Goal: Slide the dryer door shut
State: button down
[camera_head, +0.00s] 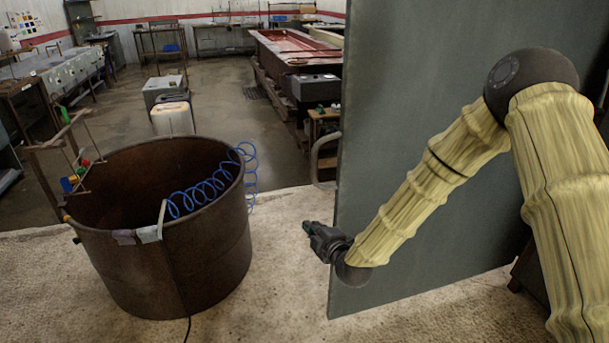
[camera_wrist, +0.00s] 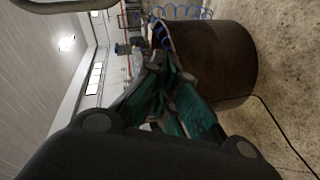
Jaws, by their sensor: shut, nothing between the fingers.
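The dryer door appears to be the large flat grey-green panel (camera_head: 425,130) filling the right half of the head view. A curved bar handle (camera_head: 316,158) stands out from its left edge. What looks like the same bar shows at the top left of the wrist view (camera_wrist: 70,5). My gripper (camera_head: 308,230) is shut and empty, past the panel's lower left edge and below the handle, apart from it. It points left toward the drum. In the wrist view its dark green fingers (camera_wrist: 158,62) come together. My arm crosses in front of the panel and hides part of it.
A rusty open drum (camera_head: 190,265) stands left of my gripper, with a coiled blue hose (camera_head: 205,190) on its rim. It also shows in the wrist view (camera_wrist: 215,60). Pale bare floor lies between drum and panel. Grey boxes (camera_head: 165,92) and a long red-topped vat (camera_head: 295,50) stand behind.

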jog(key=w+a+r+n+t+y, duration=0.1)
jog(key=w+r+n, duration=0.15)
jog(key=r, duration=0.35)
jog(key=w+a+r+n+t, duration=0.1)
jog(key=w+r+t, duration=0.15)
jog(key=r, duration=0.25)
jog(key=w+a+p, duration=0.1)
jog(key=w+p, duration=0.3)
jog(key=w, duration=0.5)
jog(key=shift+w+g, duration=0.25)
jog(key=shift+g, duration=0.2)
jog(key=shift+d, duration=0.1)
